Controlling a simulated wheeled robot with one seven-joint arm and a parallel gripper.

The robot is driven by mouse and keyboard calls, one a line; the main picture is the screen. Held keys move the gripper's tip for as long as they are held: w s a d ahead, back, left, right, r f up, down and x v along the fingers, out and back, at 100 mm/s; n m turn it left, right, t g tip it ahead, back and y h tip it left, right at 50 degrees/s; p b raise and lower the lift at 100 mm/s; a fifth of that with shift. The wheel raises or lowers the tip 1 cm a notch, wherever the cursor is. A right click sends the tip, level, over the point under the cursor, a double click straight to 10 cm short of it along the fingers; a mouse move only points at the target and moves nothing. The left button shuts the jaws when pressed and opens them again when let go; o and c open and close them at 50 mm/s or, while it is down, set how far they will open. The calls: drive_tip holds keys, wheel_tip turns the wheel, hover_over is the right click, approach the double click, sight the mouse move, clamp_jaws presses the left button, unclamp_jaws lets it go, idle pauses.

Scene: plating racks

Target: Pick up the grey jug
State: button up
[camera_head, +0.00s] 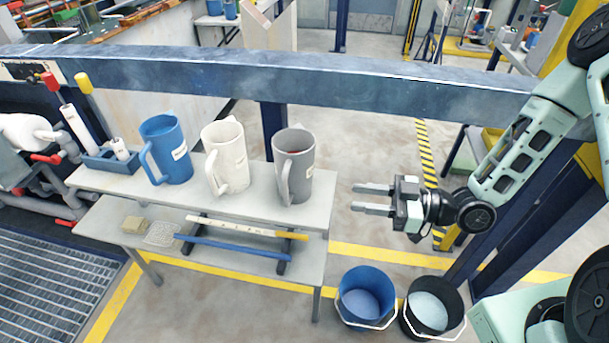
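My gripper (355,198) is to the right of the grey jug, past the shelf's right end. Its two fingers point left toward the jug, apart from each other with nothing between them. The gripper does not touch the jug. A white jug (230,160) and a blue jug (168,150) stand to the left of the grey one.
A blue rail (300,82) runs behind the bench (255,190). A lower shelf holds a yellow-and-white bar (247,227), a blue bar (235,249) and small blocks. A blue bucket (345,308) and a black bucket (408,318) stand on the floor below my gripper.

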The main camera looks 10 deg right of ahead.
drive_tip(key=p, duration=0.2)
approach(284, 182)
drive_tip(key=a, duration=0.1)
drive_tip(key=w+a+f, duration=0.1)
drive_tip(key=a, duration=0.1)
drive_tip(key=w+a, duration=0.1)
drive_tip(key=shift+a+f, duration=0.25)
drive_tip(key=shift+w+p+x, duration=0.2)
drive_tip(key=shift+p+x, duration=0.7)
drive_tip(key=shift+x, duration=1.75)
drive_tip(key=shift+d+r, duration=0.1)
drive_tip(key=shift+r, duration=0.1)
clamp_jaws()
drive_tip(key=shift+r, duration=0.15)
